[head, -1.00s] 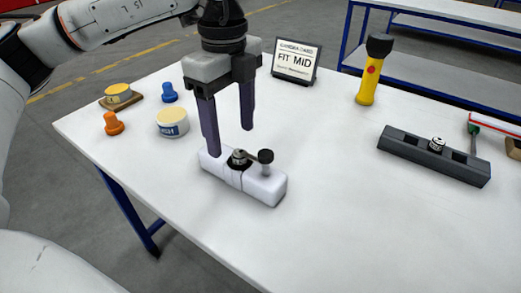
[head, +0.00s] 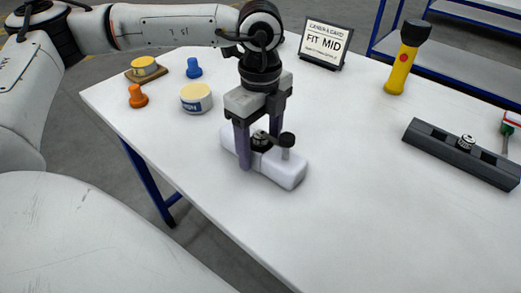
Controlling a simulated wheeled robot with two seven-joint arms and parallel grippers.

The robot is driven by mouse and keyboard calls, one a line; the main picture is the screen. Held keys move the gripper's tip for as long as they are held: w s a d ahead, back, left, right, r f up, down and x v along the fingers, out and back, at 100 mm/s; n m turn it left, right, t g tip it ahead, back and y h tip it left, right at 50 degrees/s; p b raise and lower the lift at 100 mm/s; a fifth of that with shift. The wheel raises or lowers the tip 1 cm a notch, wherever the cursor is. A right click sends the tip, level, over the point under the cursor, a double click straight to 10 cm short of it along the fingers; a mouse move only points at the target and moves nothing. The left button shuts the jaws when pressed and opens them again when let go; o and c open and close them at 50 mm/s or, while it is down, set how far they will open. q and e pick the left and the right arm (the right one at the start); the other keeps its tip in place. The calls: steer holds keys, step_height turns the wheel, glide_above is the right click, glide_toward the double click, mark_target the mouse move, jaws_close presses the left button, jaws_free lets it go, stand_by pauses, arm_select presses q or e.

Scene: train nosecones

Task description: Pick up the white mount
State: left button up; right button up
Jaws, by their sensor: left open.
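The white mount (head: 289,171) is a white block lying on the table, left of the middle of the view. It carries dark metal fittings, with a black knob (head: 287,140) on a short post near its right end. My left gripper (head: 259,151) is open and points down over the mount. One finger reaches down at the mount's near side and the other at its far side, partly hidden. I cannot tell whether they touch it. My right gripper is not in view.
A white tub (head: 196,98), orange cone (head: 138,96), blue cone (head: 194,68) and yellow-topped disc (head: 144,67) stand to the left. A sign (head: 324,43) and yellow flashlight (head: 404,60) stand at the back. A dark slotted rail (head: 462,154) lies right. The white table's (head: 370,230) front is clear.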

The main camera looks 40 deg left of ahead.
arm_select(q)
steer(key=c, duration=1.2)
